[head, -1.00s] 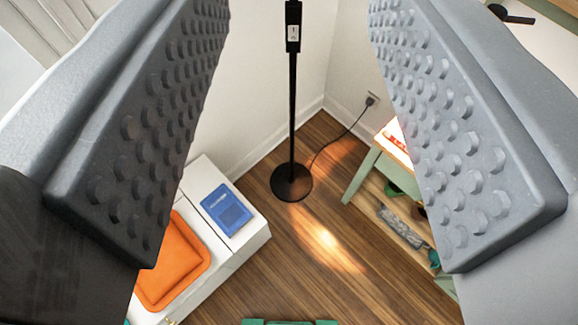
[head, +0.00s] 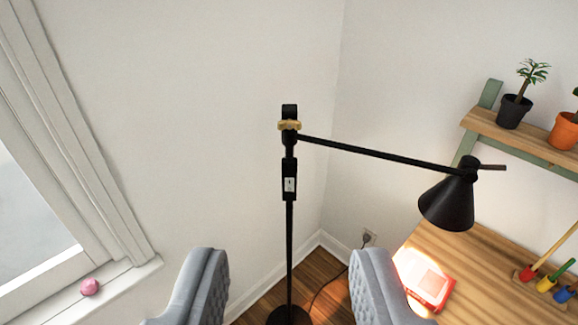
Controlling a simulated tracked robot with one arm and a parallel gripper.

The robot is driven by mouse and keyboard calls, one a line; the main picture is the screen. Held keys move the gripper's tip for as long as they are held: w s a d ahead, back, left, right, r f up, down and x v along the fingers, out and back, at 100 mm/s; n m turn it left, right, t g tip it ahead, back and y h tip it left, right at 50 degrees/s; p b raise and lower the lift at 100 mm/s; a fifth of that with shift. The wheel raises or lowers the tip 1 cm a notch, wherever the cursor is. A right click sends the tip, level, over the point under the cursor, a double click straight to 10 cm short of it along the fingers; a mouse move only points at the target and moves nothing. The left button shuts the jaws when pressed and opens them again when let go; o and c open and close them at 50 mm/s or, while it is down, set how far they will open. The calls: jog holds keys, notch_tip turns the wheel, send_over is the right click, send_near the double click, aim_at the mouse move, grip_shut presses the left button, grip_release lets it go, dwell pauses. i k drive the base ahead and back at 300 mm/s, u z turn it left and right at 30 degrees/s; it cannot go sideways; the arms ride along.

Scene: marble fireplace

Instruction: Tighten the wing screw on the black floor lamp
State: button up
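The black floor lamp (head: 289,235) stands upright in the room corner, at the middle of the view. Its brass-coloured wing screw (head: 289,126) sits at the joint near the top of the pole. From there the lamp arm runs right and slightly down to a black cone shade (head: 448,203). A small white switch plate (head: 290,184) is on the pole below the joint. My gripper (head: 288,275) is open and empty, its grey studded fingers wide apart at the bottom of the view. The screw appears well above the fingertips, and nothing touches it.
A wooden desk (head: 465,262) with a red-and-white book (head: 424,278) is at right, under the shade. A shelf (head: 540,138) holds potted plants. A windowsill (head: 120,285) with a pink ball (head: 89,287) is at left. The wall left of the pole is bare.

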aim_at(289, 124)
jog(key=u, duration=1.45)
jog(key=k, duration=0.85)
jog(key=z, duration=1.2)
jog(key=i, duration=1)
jog(key=u, duration=0.05)
